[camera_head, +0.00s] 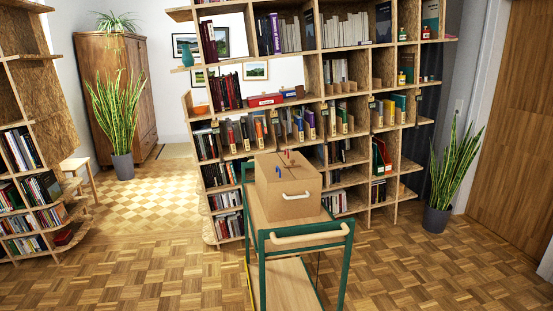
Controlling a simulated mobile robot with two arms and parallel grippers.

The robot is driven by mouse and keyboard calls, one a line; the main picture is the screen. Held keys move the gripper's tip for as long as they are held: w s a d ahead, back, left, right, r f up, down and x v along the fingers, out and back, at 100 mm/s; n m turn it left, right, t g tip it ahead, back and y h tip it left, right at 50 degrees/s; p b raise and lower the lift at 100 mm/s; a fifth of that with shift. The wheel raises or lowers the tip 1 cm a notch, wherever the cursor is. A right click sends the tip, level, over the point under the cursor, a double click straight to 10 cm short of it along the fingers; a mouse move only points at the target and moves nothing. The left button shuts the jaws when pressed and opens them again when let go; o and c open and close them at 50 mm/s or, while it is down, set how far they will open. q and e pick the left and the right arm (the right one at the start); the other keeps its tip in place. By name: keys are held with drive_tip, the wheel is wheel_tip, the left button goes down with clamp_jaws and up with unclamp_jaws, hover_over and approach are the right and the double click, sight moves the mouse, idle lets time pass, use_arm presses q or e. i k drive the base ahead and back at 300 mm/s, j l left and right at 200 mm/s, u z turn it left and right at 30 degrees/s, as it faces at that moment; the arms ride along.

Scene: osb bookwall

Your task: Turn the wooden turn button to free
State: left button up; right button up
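A light brown box (272,205) stands on the top of a green-framed cart (325,228) in the middle of the head view. A pale bar handle (296,196) is on its front face. Small red and blue parts (281,163) show on or just above the top of the box, too small to make out. I cannot pick out the wooden turn button for certain or tell which way it is turned. Neither of my grippers is in view.
The cart has a pale push handle (306,234) at its near end. A tall bookshelf (360,47) stands behind it. A potted plant (449,165) is at the right, near a wooden door (510,150). Parquet floor (430,270) is clear on both sides of the cart.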

sight(292, 161)
drive_tip(key=i+l+u, duration=0.15)
drive_tip(key=u, duration=0.2)
drive_tip(key=i+l+u, duration=0.1)
drive_tip(key=u, duration=0.25)
drive_tip(key=i+l+u, duration=0.1)
drive_tip(key=l+u, duration=0.3)
